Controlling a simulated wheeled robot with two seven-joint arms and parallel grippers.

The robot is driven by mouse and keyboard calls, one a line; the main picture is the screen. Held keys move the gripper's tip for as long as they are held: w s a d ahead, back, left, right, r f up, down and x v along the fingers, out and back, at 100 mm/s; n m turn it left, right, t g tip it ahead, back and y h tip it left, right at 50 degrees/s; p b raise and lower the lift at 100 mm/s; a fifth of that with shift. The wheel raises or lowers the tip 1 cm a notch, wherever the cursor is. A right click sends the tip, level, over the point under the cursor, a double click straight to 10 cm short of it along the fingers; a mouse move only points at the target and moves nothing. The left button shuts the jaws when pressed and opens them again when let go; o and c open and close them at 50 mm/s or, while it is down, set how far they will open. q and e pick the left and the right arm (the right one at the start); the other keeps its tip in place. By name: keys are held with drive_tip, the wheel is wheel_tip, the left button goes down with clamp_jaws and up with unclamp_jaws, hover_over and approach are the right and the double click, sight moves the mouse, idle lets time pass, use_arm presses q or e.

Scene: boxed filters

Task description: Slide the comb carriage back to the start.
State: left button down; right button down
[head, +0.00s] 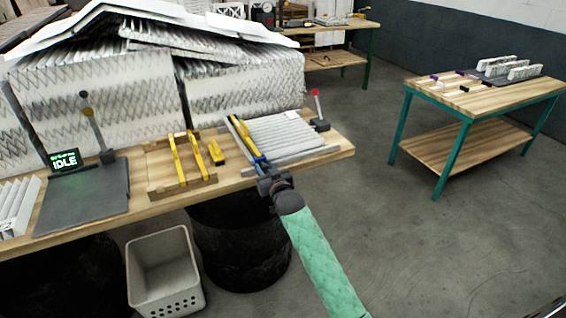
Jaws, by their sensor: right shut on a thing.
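The comb carriage (244,137), a narrow bar with yellow and blue parts, lies along the left side of a flat grey fixture with a white pleated filter (285,132) on it. My right gripper (263,167) is at the near end of the carriage, at the table's front edge, and is shut on it. The gripper hides the exact grip point. My right arm comes up from the lower right in a green sleeve. My left gripper is not in view.
A wooden rack with yellow bars (181,165), a loose yellow block (216,152) and a dark pad with an IDLE screen (65,161) are to the left. A red-knobbed lever (317,105) stands right of the fixture. Large pleated stacks fill the back. A white basket (164,272) is below.

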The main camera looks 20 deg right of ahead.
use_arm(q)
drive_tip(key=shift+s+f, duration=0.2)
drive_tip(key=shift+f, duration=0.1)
use_arm(e)
drive_tip(key=shift+s+a, duration=0.2)
drive_tip(key=shift+a, duration=1.8)
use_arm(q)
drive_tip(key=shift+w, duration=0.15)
use_arm(e)
drive_tip(key=c, duration=1.4)
unclamp_jaws()
drive_tip(key=shift+a, duration=0.1)
drive_tip(key=o, duration=0.3)
drive_tip(key=shift+a, duration=0.1)
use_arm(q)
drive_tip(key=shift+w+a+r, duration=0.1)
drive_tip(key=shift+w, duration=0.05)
use_arm(e)
drive_tip(key=shift+o, duration=0.2)
use_arm(q)
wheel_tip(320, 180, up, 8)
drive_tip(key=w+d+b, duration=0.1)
drive_tip(key=b, duration=0.1)
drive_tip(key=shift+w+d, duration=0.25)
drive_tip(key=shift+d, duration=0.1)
use_arm(e)
drive_tip(key=s, duration=0.7)
drive_tip(key=shift+s+d, duration=0.35)
drive_tip(key=shift+s, duration=0.05)
